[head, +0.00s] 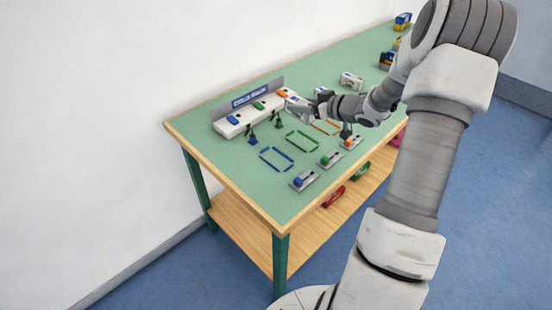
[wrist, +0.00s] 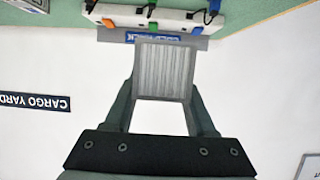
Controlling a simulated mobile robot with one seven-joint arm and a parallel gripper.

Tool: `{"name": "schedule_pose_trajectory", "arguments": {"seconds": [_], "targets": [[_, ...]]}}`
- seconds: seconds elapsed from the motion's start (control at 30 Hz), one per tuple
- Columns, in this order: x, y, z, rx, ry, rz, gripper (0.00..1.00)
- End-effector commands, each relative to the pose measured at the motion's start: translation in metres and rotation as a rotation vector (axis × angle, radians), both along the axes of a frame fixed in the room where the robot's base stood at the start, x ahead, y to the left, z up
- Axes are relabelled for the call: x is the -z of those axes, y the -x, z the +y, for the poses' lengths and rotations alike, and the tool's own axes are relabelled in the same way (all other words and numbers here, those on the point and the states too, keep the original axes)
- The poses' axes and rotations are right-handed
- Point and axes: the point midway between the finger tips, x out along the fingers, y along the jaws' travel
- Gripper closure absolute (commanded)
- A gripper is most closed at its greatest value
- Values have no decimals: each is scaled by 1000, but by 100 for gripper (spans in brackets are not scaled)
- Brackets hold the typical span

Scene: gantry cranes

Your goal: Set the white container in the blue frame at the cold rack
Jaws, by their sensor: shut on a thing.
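My gripper (wrist: 163,95) is shut on the white container (wrist: 165,68), a pale ribbed box between its two fingers. In the head view my gripper (head: 308,108) is over the table at the right end of the cold rack (head: 227,130). There the container is small and partly hidden, so its height above the table is unclear. The rack is a long white block with blue, green and orange parts on top and a sign behind. The blue frame (head: 276,158) is a dashed outline on the table at the rack's left end, left of my gripper. It looks empty.
A green frame (head: 302,141) and an orange frame (head: 327,126) lie right of the blue one. Dark upright pieces stand between rack and frames. Grey units with blue, green (head: 330,159) and orange tops line the front edge. Another white container (head: 351,79) stands farther back.

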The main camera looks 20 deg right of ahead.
Motion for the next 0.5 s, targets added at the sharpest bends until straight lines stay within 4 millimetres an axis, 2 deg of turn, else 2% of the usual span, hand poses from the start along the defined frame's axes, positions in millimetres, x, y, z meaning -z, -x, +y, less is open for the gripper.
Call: {"name": "schedule_pose_trajectory", "arguments": {"seconds": [0.1, 0.2, 0.27, 0.5], "targets": [[8, 2, -17, -5, -1, -1, 100], [15, 4, -15, -8, -2, -1, 100], [22, 6, -7, -11, -2, -1, 100], [56, 20, 47, -13, -3, 0, 100]]}}
